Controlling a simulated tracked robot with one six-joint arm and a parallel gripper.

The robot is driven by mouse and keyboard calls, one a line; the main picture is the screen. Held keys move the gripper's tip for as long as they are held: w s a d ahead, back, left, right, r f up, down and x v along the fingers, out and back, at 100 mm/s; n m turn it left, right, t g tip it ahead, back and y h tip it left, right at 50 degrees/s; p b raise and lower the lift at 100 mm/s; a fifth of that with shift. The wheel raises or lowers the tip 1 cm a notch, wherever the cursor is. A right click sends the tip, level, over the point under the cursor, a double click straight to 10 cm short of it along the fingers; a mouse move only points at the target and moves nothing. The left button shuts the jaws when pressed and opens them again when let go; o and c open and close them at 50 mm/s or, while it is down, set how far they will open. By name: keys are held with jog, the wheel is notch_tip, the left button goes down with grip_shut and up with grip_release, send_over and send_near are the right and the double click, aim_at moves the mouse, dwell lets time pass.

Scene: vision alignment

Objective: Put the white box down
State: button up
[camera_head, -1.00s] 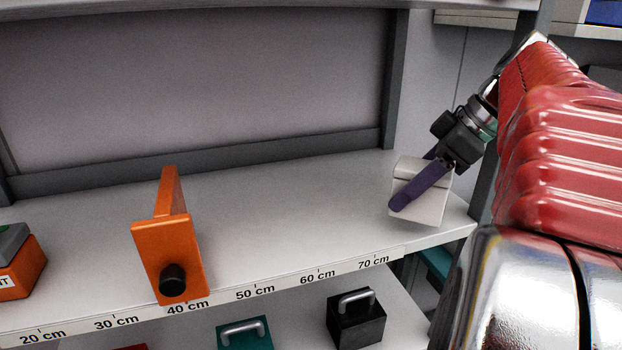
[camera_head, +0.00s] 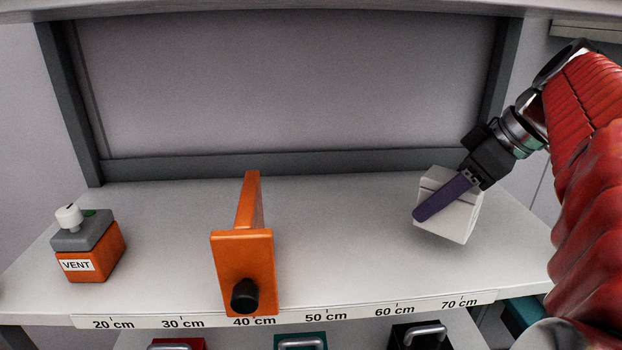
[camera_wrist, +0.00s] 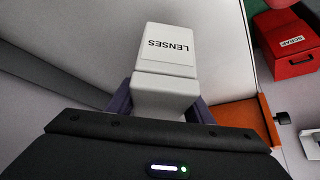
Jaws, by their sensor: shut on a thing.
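The white box (camera_head: 458,213) is in my gripper over the right part of the shelf, behind the 60 to 70 cm marks. In the wrist view the white box (camera_wrist: 168,50) reads LENSES and sits between the two purple fingers. My gripper (camera_head: 436,205) is shut on it, with one purple finger across its near side. The box looks tilted in the head view. I cannot tell whether its underside touches the shelf, as no clear gap shows.
An orange bracket (camera_head: 243,262) with a black knob stands near 40 cm. An orange and grey VENT box (camera_head: 92,262) stands at the left. Shelf (camera_head: 335,240) between bracket and white box is clear. Red (camera_head: 177,345), teal and black handled boxes lie below.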

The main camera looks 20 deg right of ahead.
aim_at(460, 200)
jog(key=shift+f, duration=1.75)
jog(key=o, duration=1.1)
jog(key=shift+s+d+r, duration=0.1)
jog(key=v, duration=0.5)
jog(key=shift+s+d, duration=0.15)
jog(key=shift+s, duration=0.05)
jog(key=s+d, duration=0.2)
jog(key=s, duration=0.1)
jog(key=s+d, duration=0.1)
jog(key=s, duration=0.2)
jog(key=s+d, duration=0.2)
jog(key=s, duration=0.2)
jog(key=shift+d, duration=0.3)
